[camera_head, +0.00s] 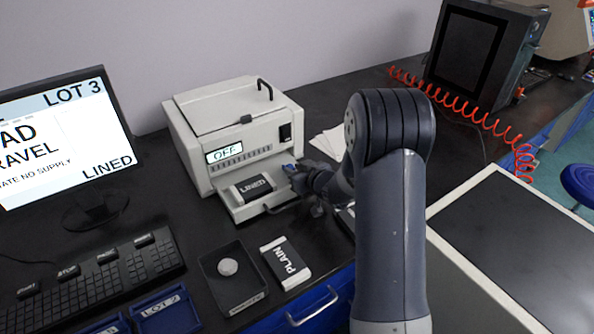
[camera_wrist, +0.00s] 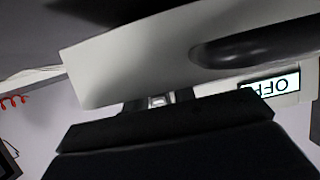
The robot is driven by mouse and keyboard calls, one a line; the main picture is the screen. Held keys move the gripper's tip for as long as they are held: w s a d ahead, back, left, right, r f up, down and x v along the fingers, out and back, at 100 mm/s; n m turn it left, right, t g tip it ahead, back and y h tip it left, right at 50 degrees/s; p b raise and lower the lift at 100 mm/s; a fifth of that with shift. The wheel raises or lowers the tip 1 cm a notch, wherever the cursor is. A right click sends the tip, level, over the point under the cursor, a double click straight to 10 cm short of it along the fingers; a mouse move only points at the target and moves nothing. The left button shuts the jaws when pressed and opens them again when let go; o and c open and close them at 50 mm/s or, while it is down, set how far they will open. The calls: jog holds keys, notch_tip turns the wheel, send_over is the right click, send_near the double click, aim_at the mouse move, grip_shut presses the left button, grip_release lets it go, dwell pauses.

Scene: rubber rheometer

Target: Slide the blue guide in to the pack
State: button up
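The blue guide (camera_head: 289,168) shows as a small bit of blue at the right end of the machine's pulled-out tray (camera_head: 270,205). My gripper (camera_head: 298,174) is right at it and hides most of it. The pack marked LINED (camera_head: 253,188), black and white, lies on the tray to the left of the guide, with a gap between them. In the wrist view my gripper's dark body (camera_wrist: 165,135) fills the lower middle. A pale panel with a dark slot (camera_wrist: 250,48) lies close above it. The fingertips are not clear in either view.
The pale machine (camera_head: 225,130) has a display reading OFF. A pack marked PLAIN (camera_head: 286,262) and a dark tray (camera_head: 233,285) with a round pale piece lie in front. The monitor (camera_head: 65,140) and keyboard (camera_head: 100,275) stand at left; papers (camera_head: 328,143) lie behind my arm.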

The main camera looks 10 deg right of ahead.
jog(key=shift+o, duration=1.3)
jog(key=v, duration=1.1)
jog(key=shift+w, duration=0.15)
jog(key=shift+c, duration=0.4)
